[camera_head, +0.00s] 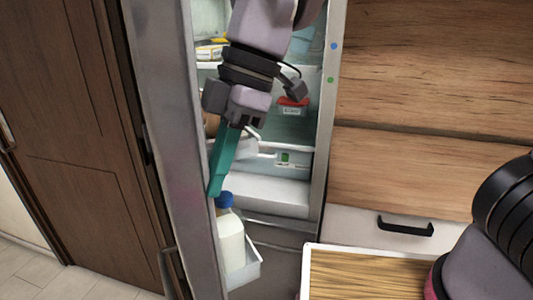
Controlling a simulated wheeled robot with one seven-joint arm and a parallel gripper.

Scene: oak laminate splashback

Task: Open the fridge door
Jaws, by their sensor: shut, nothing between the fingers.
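The fridge door (178,120) stands open, swung out to the left, with its grey edge facing me. A bottle with a blue cap (231,240) stands in the white bin on the door's inner side. The lit fridge interior (290,205) shows shelves and a white drawer. My gripper (214,192) has teal fingers that are shut and empty. It points down beside the inner side of the door, just above the blue cap. I cannot tell whether the fingertips touch the door. My arm hides part of the interior.
Wooden cabinet fronts (430,90) stand right of the fridge, above a white drawer with a black handle (405,228). A wood-topped surface (365,275) is at the lower front. A brown door (70,130) is close behind the fridge door on the left.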

